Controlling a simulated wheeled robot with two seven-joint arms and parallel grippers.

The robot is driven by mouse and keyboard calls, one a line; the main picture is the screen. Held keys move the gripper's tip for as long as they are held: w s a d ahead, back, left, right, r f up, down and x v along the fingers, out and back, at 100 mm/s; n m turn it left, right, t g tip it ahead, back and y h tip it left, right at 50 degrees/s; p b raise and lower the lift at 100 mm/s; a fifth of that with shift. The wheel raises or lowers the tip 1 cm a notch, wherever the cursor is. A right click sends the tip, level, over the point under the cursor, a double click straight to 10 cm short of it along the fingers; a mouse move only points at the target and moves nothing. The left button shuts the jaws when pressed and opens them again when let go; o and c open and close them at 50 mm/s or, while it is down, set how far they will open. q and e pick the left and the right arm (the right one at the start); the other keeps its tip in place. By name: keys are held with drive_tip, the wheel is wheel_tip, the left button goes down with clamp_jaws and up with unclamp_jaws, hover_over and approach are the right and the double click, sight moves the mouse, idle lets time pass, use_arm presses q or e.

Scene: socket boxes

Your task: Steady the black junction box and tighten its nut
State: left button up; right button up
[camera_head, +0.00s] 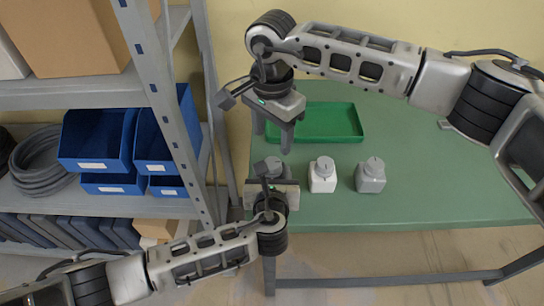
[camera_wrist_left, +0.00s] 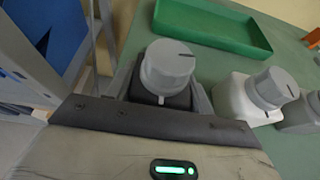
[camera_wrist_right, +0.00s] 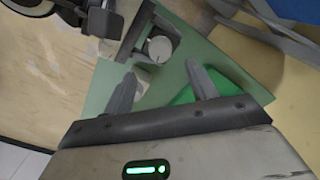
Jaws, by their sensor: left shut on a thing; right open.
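The black junction box (camera_wrist_left: 178,100) is upright at the table's left edge, topped by a round grey nut (camera_wrist_left: 168,66) with a dark line mark. My left gripper (camera_head: 272,174) is shut on this box, and its body hides most of the box in the head view. The nut also shows in the head view (camera_head: 273,163) and in the right wrist view (camera_wrist_right: 158,48). My right gripper (camera_head: 273,134) is open and empty, fingers pointing down, above the table behind the nut and apart from it.
A white box (camera_head: 322,178) and a grey box (camera_head: 371,178), each with a grey nut, stand to the right. A green tray (camera_head: 340,138) lies behind them. A metal shelf (camera_head: 75,95) with blue bins stands close at left. The table's right side is clear.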

sight(272, 163)
wheel_tip(272, 163, down, 8)
drive_tip(key=shift+r, duration=0.1)
drive_tip(key=c, duration=1)
